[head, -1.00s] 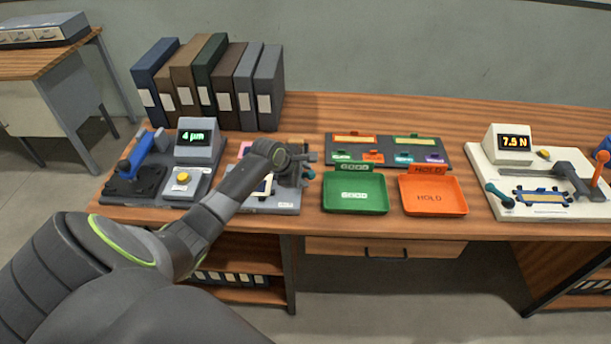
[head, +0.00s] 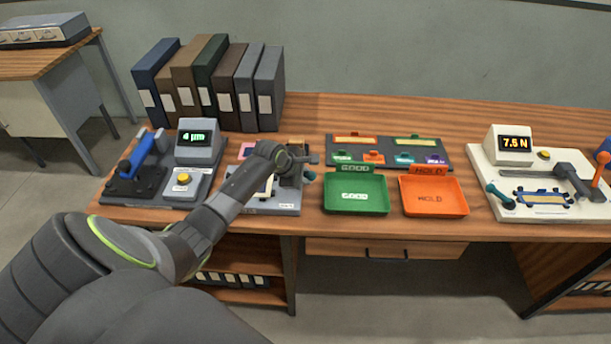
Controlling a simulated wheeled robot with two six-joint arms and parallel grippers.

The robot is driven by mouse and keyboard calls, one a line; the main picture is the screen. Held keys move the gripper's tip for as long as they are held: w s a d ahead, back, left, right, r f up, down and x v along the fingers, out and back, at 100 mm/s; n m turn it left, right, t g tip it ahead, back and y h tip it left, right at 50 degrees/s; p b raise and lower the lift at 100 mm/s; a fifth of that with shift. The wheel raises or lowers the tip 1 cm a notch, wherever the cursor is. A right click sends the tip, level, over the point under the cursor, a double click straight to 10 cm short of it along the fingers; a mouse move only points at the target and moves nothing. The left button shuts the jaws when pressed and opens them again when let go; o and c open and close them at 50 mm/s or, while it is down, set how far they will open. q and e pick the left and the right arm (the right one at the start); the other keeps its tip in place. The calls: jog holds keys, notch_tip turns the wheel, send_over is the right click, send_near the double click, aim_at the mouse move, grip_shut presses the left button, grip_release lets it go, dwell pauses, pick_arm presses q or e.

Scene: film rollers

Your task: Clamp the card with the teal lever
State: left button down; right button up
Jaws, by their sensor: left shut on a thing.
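The grey fixture plate (head: 272,205) stands left of the green tray, partly hidden behind my left arm. A pale card (head: 268,186) shows on it beside the arm. My left gripper (head: 300,172) is over the right side of this fixture, seen from behind and small. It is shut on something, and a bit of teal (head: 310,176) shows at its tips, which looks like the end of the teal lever. The rest of the lever and its contact with the card are hidden. My right gripper is not in view.
A green GOOD tray (head: 356,205) and an orange HOLD tray (head: 433,208) stand just right of the fixture. A gauge with a blue lever (head: 138,155) is to the left. A white tester (head: 535,205) with its own teal handle stands far right. Binders (head: 215,85) stand behind.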

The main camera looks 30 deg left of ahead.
pick_arm(q)
jog(key=shift+d+r, duration=0.1)
jog(key=shift+d, duration=0.05)
jog(key=shift+s+r+m+h+p, duration=0.1)
jog(key=shift+s+m+h+p, duration=0.25)
jog(key=shift+m+p, duration=0.3)
jog(key=shift+s+d+m+g+h+p, duration=0.1)
jog(key=shift+s+m+g+h+p, duration=0.2)
jog(key=shift+m+h, duration=0.4)
jog(key=c, duration=1.6)
grip_release()
jog(key=shift+o, duration=1.3)
jog(key=shift+d, duration=0.15)
